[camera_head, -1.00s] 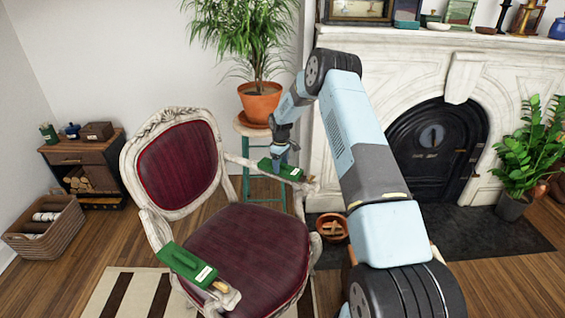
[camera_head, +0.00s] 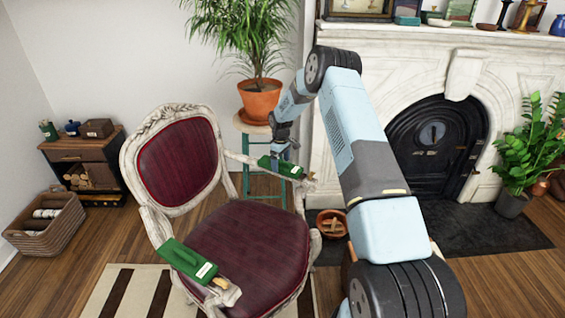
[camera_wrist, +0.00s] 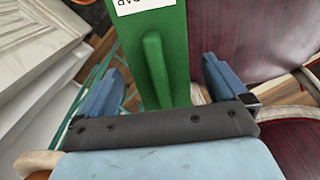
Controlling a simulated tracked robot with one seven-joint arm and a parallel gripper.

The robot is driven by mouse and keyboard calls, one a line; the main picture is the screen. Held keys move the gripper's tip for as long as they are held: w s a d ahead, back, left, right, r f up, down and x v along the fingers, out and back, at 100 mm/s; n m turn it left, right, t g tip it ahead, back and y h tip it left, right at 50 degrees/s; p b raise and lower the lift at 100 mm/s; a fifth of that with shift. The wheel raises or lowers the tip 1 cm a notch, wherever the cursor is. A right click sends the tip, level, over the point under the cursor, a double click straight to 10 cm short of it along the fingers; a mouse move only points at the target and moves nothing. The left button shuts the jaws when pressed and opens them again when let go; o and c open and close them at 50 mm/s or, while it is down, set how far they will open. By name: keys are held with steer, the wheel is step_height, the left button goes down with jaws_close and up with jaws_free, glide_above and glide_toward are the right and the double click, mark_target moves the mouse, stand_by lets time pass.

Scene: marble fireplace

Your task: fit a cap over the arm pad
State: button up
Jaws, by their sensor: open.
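A carved chair with a dark red seat (camera_head: 245,245) stands at the centre left in the head view. One green cap (camera_head: 187,259) with a white label lies on its near armrest. Another green cap (camera_head: 281,168) lies on the far armrest, below my gripper (camera_head: 279,154). In the wrist view my gripper (camera_wrist: 165,85) is open, one blue finger on each side of the green cap (camera_wrist: 155,65) and its raised ridge. Gaps show between the fingers and the ridge. The arm pads under the caps are hidden.
A potted plant (camera_head: 258,98) on a teal-legged stool (camera_head: 240,165) stands behind the far armrest. A marble fireplace (camera_head: 385,65) is at the right. A bowl (camera_head: 332,223) sits on the hearth, and a basket (camera_head: 48,228) and small cabinet (camera_head: 85,150) stand at the left.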

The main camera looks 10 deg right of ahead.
steer(key=shift+r, duration=0.15)
step_height(320, 180, up, 13)
steer(key=shift+r, duration=0.2)
stand_by(0.3)
steer(key=s+r+m+t, duration=0.1)
steer(key=s+r+m, duration=0.1)
steer(key=s+r, duration=1.15)
steer(key=s+r+m+t, duration=0.2)
steer(key=s+r, duration=0.8)
steer(key=r, duration=0.7)
steer(key=s+r+m+t, duration=0.2)
steer(key=s+m, duration=0.3)
steer(key=s, duration=2.7)
steer(key=shift+s+d+t, duration=0.2)
steer(key=shift+d+t, duration=0.1)
steer(key=shift+d, duration=0.1)
